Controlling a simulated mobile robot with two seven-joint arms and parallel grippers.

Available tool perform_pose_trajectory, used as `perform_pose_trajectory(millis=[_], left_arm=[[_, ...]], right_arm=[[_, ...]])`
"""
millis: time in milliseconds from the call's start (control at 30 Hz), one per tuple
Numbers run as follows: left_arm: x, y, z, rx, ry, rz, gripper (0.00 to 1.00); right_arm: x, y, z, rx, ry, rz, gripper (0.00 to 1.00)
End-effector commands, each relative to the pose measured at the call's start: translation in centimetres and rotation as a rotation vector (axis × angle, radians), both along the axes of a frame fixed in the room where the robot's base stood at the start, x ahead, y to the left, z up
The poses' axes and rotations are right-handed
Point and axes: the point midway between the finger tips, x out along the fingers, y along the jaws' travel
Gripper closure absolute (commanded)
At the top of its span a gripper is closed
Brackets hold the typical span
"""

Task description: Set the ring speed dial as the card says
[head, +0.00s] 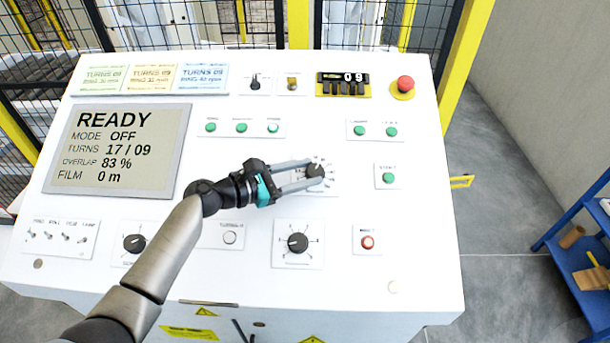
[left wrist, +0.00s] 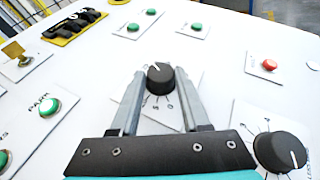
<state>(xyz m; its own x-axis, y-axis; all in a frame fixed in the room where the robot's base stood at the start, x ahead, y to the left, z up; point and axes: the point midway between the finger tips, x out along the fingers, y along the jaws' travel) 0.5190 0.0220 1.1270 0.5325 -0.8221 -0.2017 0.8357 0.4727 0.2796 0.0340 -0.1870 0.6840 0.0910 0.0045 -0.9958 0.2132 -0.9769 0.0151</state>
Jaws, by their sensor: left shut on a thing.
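My left gripper (head: 305,176) reaches across the white control panel and is shut on a black dial (head: 316,170) with a scale around it. In the left wrist view the same dial (left wrist: 160,77) sits between the two fingertips, with a white pointer line on its top. Its label is mostly covered by the gripper. Three cards, green (head: 103,79), yellow (head: 152,78) and blue (head: 203,79), stand at the panel's top left; each reads TURNS 09 with a RINGS line in small blurred print. My right gripper is not in view.
A screen (head: 118,150) reads READY, MODE OFF, TURNS 17 / 09. Another black dial (head: 298,243) sits below the held one, and one (head: 134,243) at lower left. A red emergency button (head: 404,84) and several green buttons are around.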

Motion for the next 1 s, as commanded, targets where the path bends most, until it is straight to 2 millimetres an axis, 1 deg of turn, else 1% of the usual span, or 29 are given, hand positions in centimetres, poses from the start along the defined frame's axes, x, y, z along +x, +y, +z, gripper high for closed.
perform_pose_trajectory(millis=[533,567,800,1000], left_arm=[[0.00,-0.01,0.03,0.008,0.003,-0.022,1.00],[0.00,-0.01,0.03,0.008,0.003,-0.022,0.52],[0.01,0.00,0.02,0.008,0.002,-0.022,0.25],[0.01,0.01,0.02,0.009,0.001,-0.022,0.24]], right_arm=[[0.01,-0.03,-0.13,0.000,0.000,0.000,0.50],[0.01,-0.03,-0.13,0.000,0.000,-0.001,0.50],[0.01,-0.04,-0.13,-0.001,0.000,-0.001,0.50],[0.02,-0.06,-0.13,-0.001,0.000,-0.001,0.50]])
